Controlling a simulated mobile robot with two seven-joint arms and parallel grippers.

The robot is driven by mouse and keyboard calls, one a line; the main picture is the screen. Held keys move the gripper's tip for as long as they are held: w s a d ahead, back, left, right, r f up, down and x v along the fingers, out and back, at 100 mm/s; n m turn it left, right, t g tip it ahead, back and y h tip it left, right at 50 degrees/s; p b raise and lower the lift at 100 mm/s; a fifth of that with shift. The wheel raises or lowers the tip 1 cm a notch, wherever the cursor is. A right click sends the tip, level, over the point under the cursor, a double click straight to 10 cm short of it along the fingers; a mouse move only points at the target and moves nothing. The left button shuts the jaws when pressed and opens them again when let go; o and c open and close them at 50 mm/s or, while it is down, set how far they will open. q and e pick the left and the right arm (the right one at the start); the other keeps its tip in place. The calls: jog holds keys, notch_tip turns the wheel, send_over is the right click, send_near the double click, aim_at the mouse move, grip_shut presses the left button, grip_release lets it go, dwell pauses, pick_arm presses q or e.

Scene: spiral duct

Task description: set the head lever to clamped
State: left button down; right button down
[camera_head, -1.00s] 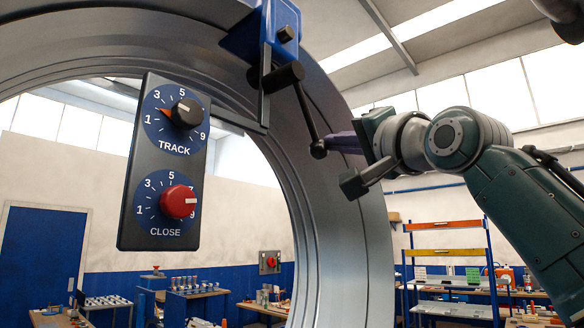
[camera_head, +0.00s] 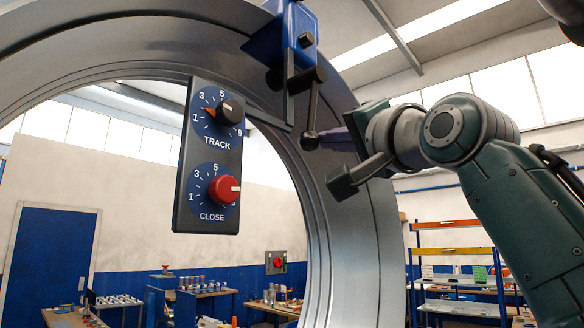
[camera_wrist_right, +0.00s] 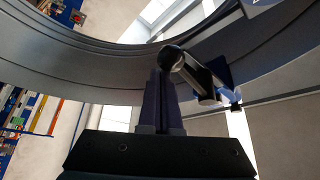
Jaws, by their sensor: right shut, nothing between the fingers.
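The head lever (camera_head: 313,108) hangs from a dark pivot on the blue head block (camera_head: 268,45) at the top of the duct ring. It is a thin dark rod, close to vertical, with a black ball knob (camera_head: 309,141) at its lower end. My right gripper (camera_head: 328,140) is shut and empty, its purple-grey fingertips against or very close to the right side of the knob. In the right wrist view the shut fingertips (camera_wrist_right: 160,82) are right at the knob (camera_wrist_right: 171,56); contact cannot be told for certain. My left gripper does not show.
A dark panel (camera_head: 187,210) with a TRACK dial (camera_head: 230,111) and a red CLOSE dial (camera_head: 223,189) hangs left of the lever. The metal duct ring (camera_head: 345,230) curves behind. Workbenches and shelves stand far back.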

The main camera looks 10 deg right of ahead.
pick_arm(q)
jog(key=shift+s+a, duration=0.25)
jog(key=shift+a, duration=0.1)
pick_arm(e)
jog(key=shift+s+a+r, duration=0.1)
jog(key=shift+s+a, duration=0.45)
jog(key=shift+a, duration=0.15)
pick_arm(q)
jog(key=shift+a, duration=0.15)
pick_arm(e)
jog(key=shift+a, duration=0.15)
